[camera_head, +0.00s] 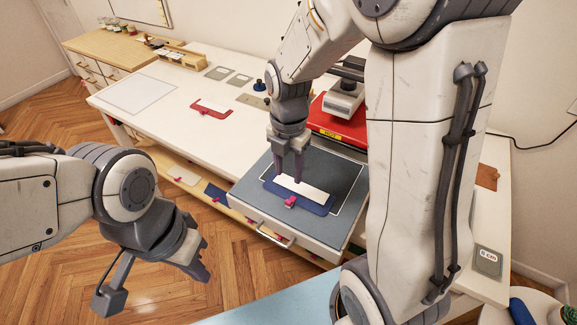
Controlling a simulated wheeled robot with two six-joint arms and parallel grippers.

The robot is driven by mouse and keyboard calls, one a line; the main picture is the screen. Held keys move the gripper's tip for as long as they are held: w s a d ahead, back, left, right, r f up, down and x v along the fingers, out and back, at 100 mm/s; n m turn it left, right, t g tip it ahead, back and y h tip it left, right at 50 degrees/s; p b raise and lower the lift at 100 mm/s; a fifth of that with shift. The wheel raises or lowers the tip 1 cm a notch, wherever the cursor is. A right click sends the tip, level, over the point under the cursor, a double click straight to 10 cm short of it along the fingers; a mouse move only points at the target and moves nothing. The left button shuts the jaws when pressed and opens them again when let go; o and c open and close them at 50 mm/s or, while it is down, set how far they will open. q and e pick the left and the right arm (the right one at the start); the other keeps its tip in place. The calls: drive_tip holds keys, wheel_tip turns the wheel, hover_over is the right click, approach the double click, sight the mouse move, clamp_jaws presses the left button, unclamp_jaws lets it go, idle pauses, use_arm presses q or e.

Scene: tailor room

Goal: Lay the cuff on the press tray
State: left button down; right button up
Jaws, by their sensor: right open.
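The navy-blue cuff (318,206), with a white strip on it and a pink clip at its front edge, appears to lie flat on the press tray (342,177). The tray is a grey-blue pulled-out surface with a thin white outline and a front handle. The cuff sits inside or near this outline. My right gripper (288,172) points down over the cuff's back left part, fingers apart. The frame does not clearly show whether the fingertips touch it. My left gripper (201,264) hangs over the floor at lower left, away from the tray; its fingers overlap in view.
The red press (338,125) stands behind the tray. A red piece with a pink clip (210,107) and a white sheet (138,94) lie on the white table. A lower shelf (185,177) holds more pieces. A light-blue surface (275,305) is in front.

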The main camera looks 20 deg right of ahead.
drive_tip(key=s+a+r+m, duration=0.2)
drive_tip(key=s+a+m, duration=0.4)
drive_tip(key=s+m, duration=0.3)
drive_tip(key=s+a+r+m+y, duration=0.1)
drive_tip(key=s+a+r+m, duration=0.1)
drive_tip(key=s+a+m, duration=0.4)
drive_tip(key=s+m, duration=0.3)
drive_tip(key=shift+a+r, duration=0.25)
drive_tip(key=shift+r, duration=0.05)
drive_tip(key=shift+s+f+b, duration=0.1)
drive_tip(key=shift+f+b, duration=0.45)
drive_tip(key=shift+c, duration=0.3)
